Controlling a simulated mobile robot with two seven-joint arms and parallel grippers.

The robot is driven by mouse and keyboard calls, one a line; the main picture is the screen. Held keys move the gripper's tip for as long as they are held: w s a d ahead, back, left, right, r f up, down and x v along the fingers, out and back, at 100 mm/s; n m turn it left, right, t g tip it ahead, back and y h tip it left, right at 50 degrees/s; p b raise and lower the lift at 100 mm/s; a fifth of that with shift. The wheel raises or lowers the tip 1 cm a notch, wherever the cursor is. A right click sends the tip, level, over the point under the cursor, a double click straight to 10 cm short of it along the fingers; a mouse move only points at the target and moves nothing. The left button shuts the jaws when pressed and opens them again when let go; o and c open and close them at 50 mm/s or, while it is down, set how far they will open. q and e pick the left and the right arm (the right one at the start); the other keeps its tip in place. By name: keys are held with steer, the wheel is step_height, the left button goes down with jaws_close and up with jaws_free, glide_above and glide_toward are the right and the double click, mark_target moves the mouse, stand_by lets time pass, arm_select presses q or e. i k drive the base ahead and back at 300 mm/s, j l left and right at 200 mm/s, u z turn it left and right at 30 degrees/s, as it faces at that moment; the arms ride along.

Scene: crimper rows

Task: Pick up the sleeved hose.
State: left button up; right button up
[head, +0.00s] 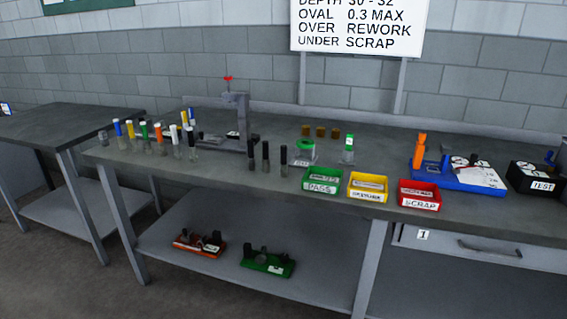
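Three dark upright pieces stand in a row near the middle of the workbench (215,176): a left one (252,155), a middle one (266,156) and a right one (284,160). They look like short hoses, but which one has a sleeve is too small to tell. Several upright pieces with coloured tops stand further left, among them a blue-topped one (119,132) and an orange-topped one (160,138). A grey press-like fixture with a red top (241,118) stands behind them. Neither of my grippers is in view.
Green PASS (322,188), yellow (367,195) and red SCRAP (419,204) bins line the front edge. A blue tray (430,178) and black TEST box (533,186) stand right. Orange (198,253) and green (267,271) fixtures sit on the lower shelf. Another table (45,125) stands left.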

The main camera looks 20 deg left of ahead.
mark_target(284, 164)
steer(key=i+j+z, duration=0.1)
steer(key=i+j, duration=0.15)
steer(key=i+j+z, duration=0.1)
steer(key=j, duration=0.25)
steer(key=i+j+z, duration=0.1)
steer(key=i+j, duration=0.2)
steer(key=i+j+z, duration=0.15)
steer(key=j, duration=0.25)
steer(key=i+j+z, duration=0.1)
steer(key=j, duration=0.3)
steer(key=i, duration=0.1)
